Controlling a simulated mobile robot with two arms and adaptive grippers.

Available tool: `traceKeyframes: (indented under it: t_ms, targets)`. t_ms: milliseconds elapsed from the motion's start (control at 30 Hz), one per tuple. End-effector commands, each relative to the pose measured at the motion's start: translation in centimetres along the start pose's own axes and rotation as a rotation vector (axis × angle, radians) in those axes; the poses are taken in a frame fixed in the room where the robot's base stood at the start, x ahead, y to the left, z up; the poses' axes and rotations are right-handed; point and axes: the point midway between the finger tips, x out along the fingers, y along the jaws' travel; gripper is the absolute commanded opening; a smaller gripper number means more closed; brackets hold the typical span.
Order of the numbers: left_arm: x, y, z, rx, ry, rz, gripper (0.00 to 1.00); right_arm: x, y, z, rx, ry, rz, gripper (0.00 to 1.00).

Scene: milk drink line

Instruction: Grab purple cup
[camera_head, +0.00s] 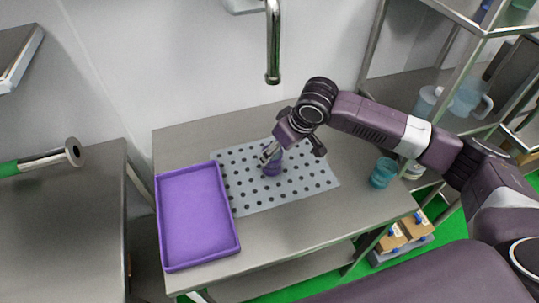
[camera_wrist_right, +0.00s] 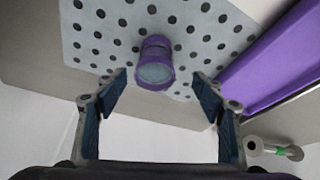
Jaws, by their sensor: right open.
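The purple cup (camera_head: 272,166) stands on the grey perforated mat (camera_head: 240,200) under the metal spout. It is partly hidden by my right gripper in the head view. My right gripper (camera_head: 268,152) is open and reaches in from the right at the cup. In the right wrist view the cup (camera_wrist_right: 155,64) shows beyond the fingertips, centred roughly between the open fingers (camera_wrist_right: 160,98). No finger touches it in that view. My left gripper is not in view.
A purple tray (camera_head: 195,215) lies left of the mat. A teal cup (camera_head: 383,172) stands right of the mat, below my right arm. A metal spout (camera_head: 273,50) hangs above. A shelf with jugs (camera_head: 470,95) stands at the right. The table front is clear.

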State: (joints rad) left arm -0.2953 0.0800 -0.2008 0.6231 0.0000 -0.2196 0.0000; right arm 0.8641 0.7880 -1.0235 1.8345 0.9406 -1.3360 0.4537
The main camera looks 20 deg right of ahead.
Motion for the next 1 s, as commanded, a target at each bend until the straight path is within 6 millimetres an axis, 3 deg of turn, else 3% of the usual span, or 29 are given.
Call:
traceKeyframes:
  t_ms: [167,700,1000]
  targets:
    - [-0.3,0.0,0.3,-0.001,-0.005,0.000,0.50,0.7,0.6,-0.2,0.013,-0.005,0.005,0.63]
    - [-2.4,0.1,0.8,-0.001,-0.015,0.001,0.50,6.7,0.9,-0.6,0.011,-0.004,0.006,0.63]
    - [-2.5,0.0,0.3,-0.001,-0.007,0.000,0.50,7.6,0.9,-0.5,0.009,-0.002,0.006,0.63]
